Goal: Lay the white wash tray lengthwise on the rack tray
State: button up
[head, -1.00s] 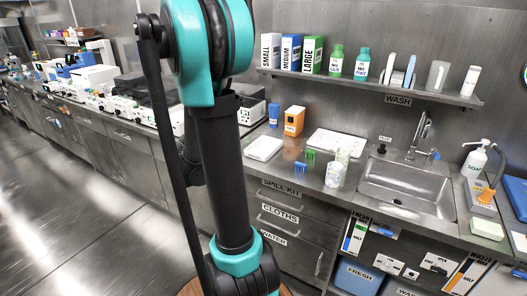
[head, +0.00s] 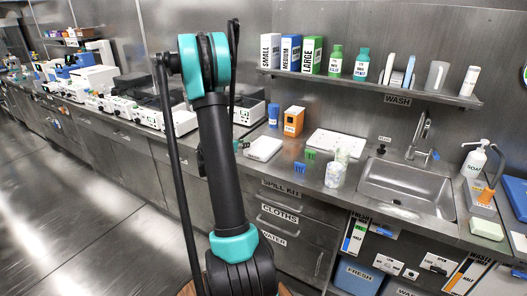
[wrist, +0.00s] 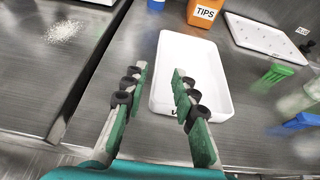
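The white wash tray (wrist: 205,62), shallow with a raised rim and dark lettering on its near end, lies on the steel counter. It also shows in the head view (head: 263,149). My gripper (wrist: 159,74) is open and empty. In the wrist view its left finger is left of the tray and its right finger overlaps the tray; I cannot tell its height. In the head view my arm hides most of the gripper. A flat white tray with small holes (wrist: 268,40), which looks like the rack tray, lies to the right, also in the head view (head: 334,143).
An orange TIPS box (wrist: 204,12) stands behind the wash tray. Green (wrist: 273,75) and blue (wrist: 300,122) small racks and clear cups (head: 334,175) stand to the right, before the sink (head: 395,185). White grains (wrist: 64,31) lie on the counter at left.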

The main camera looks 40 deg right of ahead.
aim_at(264, 148)
jog(key=x, duration=0.8)
jog(key=shift+w+f, duration=0.15)
jog(key=shift+f, duration=0.3)
grip_shut()
